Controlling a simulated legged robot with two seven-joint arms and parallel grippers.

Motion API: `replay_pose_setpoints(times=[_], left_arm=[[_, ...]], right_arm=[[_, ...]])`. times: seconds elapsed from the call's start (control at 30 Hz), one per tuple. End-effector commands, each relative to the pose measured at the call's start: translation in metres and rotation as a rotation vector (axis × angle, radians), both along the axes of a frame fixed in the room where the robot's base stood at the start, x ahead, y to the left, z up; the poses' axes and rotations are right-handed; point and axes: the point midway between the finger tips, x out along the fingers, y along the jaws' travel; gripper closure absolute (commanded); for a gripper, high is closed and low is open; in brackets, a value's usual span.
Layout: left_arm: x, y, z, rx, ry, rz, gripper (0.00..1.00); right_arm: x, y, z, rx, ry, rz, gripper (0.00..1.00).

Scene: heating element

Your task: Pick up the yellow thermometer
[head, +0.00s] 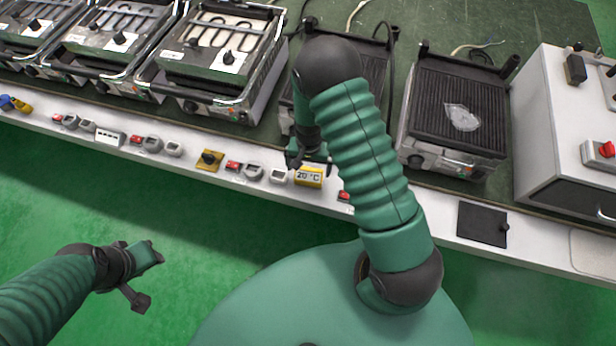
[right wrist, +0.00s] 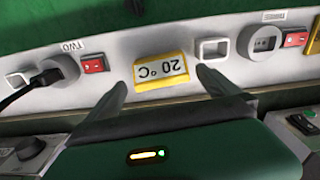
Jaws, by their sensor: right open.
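The yellow thermometer (head: 308,177) shows "20 °C" and sits on the white front strip of the bench in the head view. In the right wrist view the thermometer (right wrist: 160,71) appears upside down, between and beyond my fingertips. My right gripper (head: 308,164) is open just above and beside it in the head view. In the right wrist view the two fingers of my right gripper (right wrist: 160,82) are spread either side of the thermometer, with nothing held. My left gripper (head: 145,275) hangs over the green floor, away from the bench; its jaws look apart and empty.
Sockets and red switches (head: 233,166) line the white strip (head: 215,183) on both sides of the thermometer. Several grill appliances (head: 222,50) stand behind, with a ridged hot plate (head: 457,105) and a white cabinet (head: 560,130) at right. A black plug (right wrist: 46,78) and cable show near my right fingers.

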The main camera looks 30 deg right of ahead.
Motion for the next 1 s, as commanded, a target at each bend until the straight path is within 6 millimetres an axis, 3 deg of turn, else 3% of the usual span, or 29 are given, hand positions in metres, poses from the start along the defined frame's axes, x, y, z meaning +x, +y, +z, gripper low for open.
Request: replay_pose_setpoints(times=[0.4, 0.67, 1.0], left_arm=[[0.0, 0.0, -0.006, 0.0, 0.0, 0.0, 0.64], [0.0, 0.0, -0.006, 0.0, -0.001, 0.0, 0.64], [0.0, 0.0, -0.006, 0.0, -0.001, 0.0, 0.64]], right_arm=[[0.0, 0.002, -0.064, 0.001, 0.004, 0.001, 0.0], [0.001, 0.002, -0.069, 0.001, 0.001, 0.002, 0.0], [0.001, 0.002, -0.069, 0.001, 0.001, 0.002, 0.42]])
